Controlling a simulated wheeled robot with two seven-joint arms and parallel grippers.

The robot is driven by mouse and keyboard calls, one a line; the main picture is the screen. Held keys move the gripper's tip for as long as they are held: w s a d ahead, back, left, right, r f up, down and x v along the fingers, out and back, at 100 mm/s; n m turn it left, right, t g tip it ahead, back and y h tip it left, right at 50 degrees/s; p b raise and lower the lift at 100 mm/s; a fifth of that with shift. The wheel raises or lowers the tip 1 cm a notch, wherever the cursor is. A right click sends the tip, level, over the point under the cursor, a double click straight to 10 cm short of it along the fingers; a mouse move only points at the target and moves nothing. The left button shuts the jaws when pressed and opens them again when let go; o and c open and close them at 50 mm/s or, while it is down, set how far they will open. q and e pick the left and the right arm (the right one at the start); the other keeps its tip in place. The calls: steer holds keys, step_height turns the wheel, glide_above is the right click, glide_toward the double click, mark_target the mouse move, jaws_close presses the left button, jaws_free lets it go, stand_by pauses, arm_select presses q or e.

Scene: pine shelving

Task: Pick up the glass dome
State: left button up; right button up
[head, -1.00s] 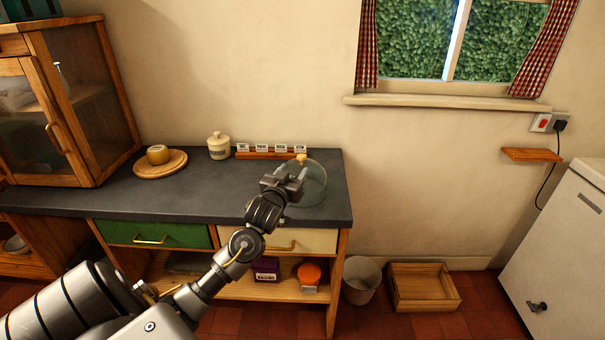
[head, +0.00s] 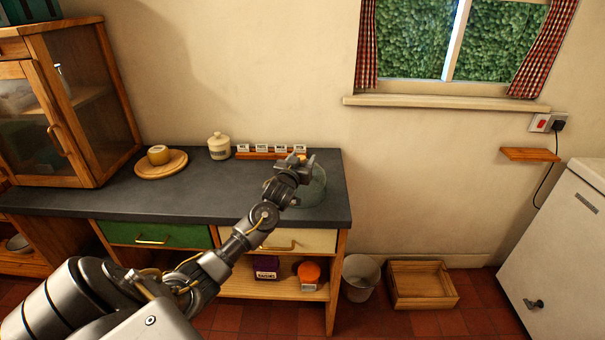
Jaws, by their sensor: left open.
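The clear glass dome (head: 317,190) stands on the dark worktop near its right end. Its wooden knob (head: 302,158) shows just beside the fingers of my left gripper (head: 294,162). The gripper is open and overlaps the left and upper part of the dome in the head view. The gripper hides part of the dome, and I cannot tell whether the fingers touch the knob. My right gripper is not in view.
A wooden rack of small white labels (head: 263,152) stands behind the gripper. The glass-fronted cabinet (head: 72,100) stands at the left. The worktop's middle (head: 210,190) is clear.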

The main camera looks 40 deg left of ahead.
arm_select(q)
jaws_close()
stand_by(0.3)
steer(key=shift+r, duration=0.15)
